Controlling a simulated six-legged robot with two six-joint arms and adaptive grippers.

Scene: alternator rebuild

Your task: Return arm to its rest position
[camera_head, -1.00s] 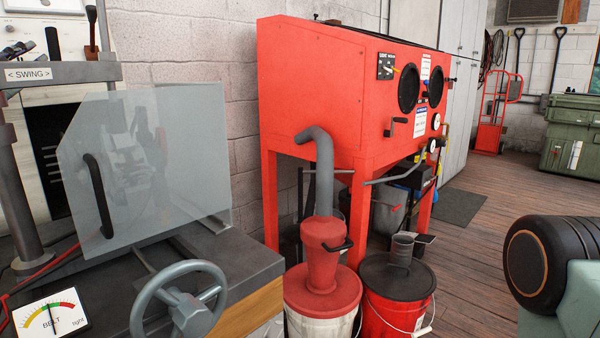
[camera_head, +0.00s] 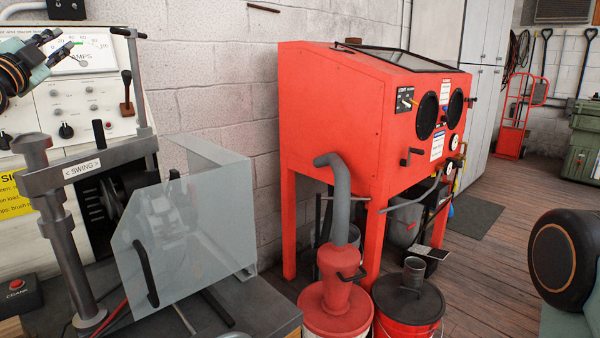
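My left gripper (camera_head: 60,44) shows at the upper left edge, in front of the pale panel with the amps meter (camera_head: 85,58). Its two thin fingers point right and stand apart, with nothing between them. The dark wrist and teal parts behind it are cut off by the picture edge. My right gripper is not in view; only a black and teal part of my own body shows at the lower right.
A test bench with a post and SWING bar (camera_head: 85,170) and a clear guard (camera_head: 185,235) stands at left. A red blast cabinet (camera_head: 335,120) stands in the middle, with a red-lidded bucket (camera_head: 335,315) and a black-lidded bucket (camera_head: 408,300) before it.

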